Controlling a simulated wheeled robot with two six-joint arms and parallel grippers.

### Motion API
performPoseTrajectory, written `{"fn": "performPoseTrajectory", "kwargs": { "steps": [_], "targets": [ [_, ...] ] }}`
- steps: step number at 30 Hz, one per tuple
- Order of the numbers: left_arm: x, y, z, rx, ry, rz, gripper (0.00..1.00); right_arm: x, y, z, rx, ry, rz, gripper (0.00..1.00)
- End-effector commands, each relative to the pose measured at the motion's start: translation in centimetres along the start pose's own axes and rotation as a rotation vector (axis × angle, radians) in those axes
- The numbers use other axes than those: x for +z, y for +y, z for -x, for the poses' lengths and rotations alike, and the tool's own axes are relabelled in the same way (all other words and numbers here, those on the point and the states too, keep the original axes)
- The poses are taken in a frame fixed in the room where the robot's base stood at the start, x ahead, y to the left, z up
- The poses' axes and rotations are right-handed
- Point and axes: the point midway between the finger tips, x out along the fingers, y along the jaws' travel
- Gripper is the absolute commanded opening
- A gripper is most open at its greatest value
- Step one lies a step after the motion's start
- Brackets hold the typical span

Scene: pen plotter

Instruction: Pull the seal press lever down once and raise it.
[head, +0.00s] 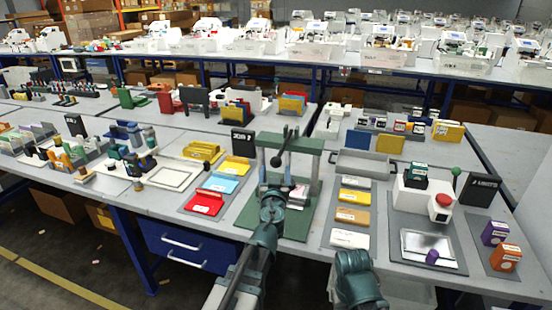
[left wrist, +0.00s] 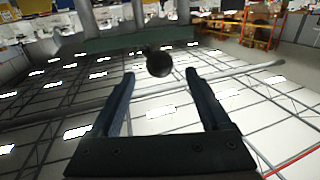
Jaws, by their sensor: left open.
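The seal press has a green top beam (head: 303,144), upright posts and a green base (head: 295,228). Its dark lever slopes down toward me from the top and ends in a black ball knob (head: 276,161). My left gripper (head: 271,188) is in front of the press, just below the knob in the head view. In the left wrist view the knob (left wrist: 159,64) shows between the tips of my open left gripper (left wrist: 160,78), with a gap on each side. The fingers do not grip it. Part of the press base is hidden behind my left arm. My right gripper's fingers are not visible.
Red, blue and yellow items lie on a grey mat (head: 186,212) left of the press. A strip of labelled blocks (head: 352,215) is close on its right. Further right are a device with a red button (head: 442,199) and a framed plate (head: 428,246).

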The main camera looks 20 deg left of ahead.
Motion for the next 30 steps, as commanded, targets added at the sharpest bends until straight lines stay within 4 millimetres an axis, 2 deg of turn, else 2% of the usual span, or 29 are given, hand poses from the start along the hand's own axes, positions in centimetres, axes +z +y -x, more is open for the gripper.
{"fn": "performPoseTrajectory", "kwargs": {
  "steps": [1,6,12,16,23,30],
  "targets": [
    [0.0,0.1,-1.6,-0.001,0.000,0.000,0.81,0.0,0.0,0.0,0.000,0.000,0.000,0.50],
    [0.0,0.1,-5.2,0.000,0.000,0.000,0.81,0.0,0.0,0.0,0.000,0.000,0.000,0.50],
    [0.0,0.1,-8.3,0.000,0.000,0.000,0.81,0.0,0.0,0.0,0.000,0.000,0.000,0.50],
    [0.0,0.1,-9.0,0.000,0.000,0.000,0.81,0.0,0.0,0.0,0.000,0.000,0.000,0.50],
    [0.0,0.0,-8.9,0.001,0.000,0.000,0.81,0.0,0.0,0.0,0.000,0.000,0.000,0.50],
    [0.0,0.0,-8.9,0.000,0.000,0.000,0.39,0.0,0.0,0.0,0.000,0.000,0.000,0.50]
  ]
}}
